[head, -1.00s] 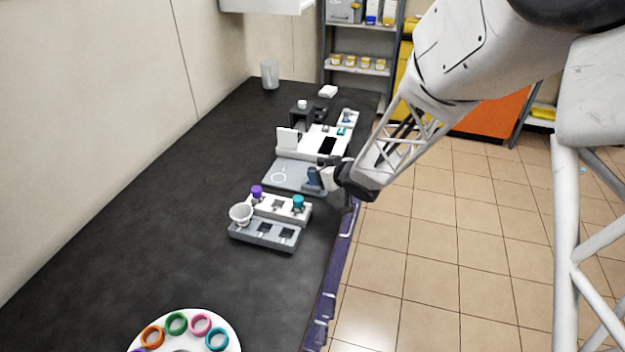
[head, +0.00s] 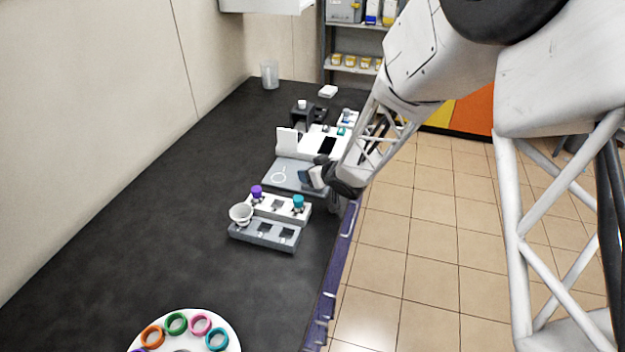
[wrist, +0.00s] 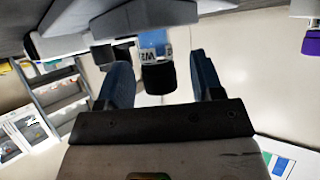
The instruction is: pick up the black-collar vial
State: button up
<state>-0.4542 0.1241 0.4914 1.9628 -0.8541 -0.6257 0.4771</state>
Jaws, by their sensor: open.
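The black-collar vial (wrist: 157,76) shows in the wrist view with a black collar and a blue and white label. That view looks inverted, with the collar lowest. My gripper (wrist: 159,64) is open, with one blue finger on each side of the vial in the picture. I see no clear contact, and cannot tell how deep between the fingers the vial lies. In the head view my gripper (head: 308,178) is over the right part of the grey plate (head: 285,181); I cannot make out the black-collar vial there.
A white rack (head: 272,206) holds a purple-capped vial (head: 256,191) and a teal-capped vial (head: 298,202). A grey rack (head: 265,234) with a white cup (head: 240,212) stands in front. A round tray (head: 180,320) holds coloured rings. The left side of the bench (head: 140,220) is clear.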

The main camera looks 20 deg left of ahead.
dwell(0.3)
jog(key=c, duration=1)
jog(key=shift+r, duration=0.2)
jog(key=shift+r, duration=0.55)
jog(key=shift+s+d+r, duration=0.15)
jog(key=shift+s+r, duration=0.05)
jog(key=shift+r, duration=0.4)
jog(key=shift+s+d+r, duration=0.1)
jog(key=shift+s+r, duration=0.1)
jog(key=shift+r, duration=0.35)
jog(key=s+d+r, duration=0.1)
jog(key=s+d, duration=0.6)
jog(key=s, duration=0.6)
jog(key=shift+d+r, duration=0.15)
jog(key=shift+d, duration=0.25)
